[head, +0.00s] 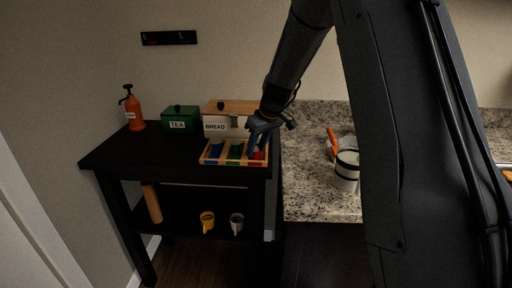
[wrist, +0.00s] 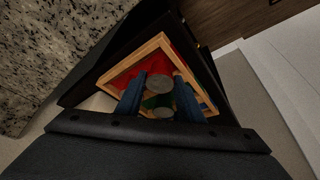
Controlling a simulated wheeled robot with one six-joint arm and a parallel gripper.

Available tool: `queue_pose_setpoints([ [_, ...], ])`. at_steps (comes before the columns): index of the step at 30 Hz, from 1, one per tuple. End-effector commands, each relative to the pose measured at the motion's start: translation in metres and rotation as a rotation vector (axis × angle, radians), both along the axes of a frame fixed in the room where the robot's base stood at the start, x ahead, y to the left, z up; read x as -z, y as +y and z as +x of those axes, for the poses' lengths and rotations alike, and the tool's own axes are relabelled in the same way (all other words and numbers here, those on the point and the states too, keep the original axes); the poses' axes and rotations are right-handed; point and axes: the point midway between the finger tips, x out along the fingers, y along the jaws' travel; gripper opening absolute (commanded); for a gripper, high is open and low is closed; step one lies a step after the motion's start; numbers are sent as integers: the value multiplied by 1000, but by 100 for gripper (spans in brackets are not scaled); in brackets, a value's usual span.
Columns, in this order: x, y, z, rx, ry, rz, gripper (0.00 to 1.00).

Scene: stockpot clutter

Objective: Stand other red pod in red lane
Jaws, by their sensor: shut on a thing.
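The wooden pod tray (head: 236,163) sits on the black cart with blue, green and red lanes, the red lane at the right. My gripper (head: 252,143) reaches down over the tray's right part. In the wrist view its two blue fingers (wrist: 160,86) are shut on a red pod with a round grey end (wrist: 159,82), over or in the red lane (wrist: 185,50); I cannot tell whether it touches the floor. Red also shows below the fingers in the head view (head: 258,156). A second grey round end (wrist: 160,113) shows beside green, partly hidden by my gripper.
A bread box (head: 216,127) stands close behind the tray, with a green tea box (head: 181,119) and an orange pump bottle (head: 133,110) to the left. A white mug-like pot (head: 346,172) stands on the granite counter at the right. The cart top's front left is clear.

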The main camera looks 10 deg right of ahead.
Motion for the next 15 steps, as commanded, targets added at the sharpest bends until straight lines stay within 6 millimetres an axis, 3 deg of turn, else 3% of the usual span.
queue_pose_setpoints([
  [2, 3, 0, 0, 0, 0, 0, 13],
  [3, 3, 0, 0, 0, 0, 0, 37],
  [6, 3, 0, 0, 0, 0, 0, 53],
  [15, 2, 0, 0, 0, 0, 0, 53],
])
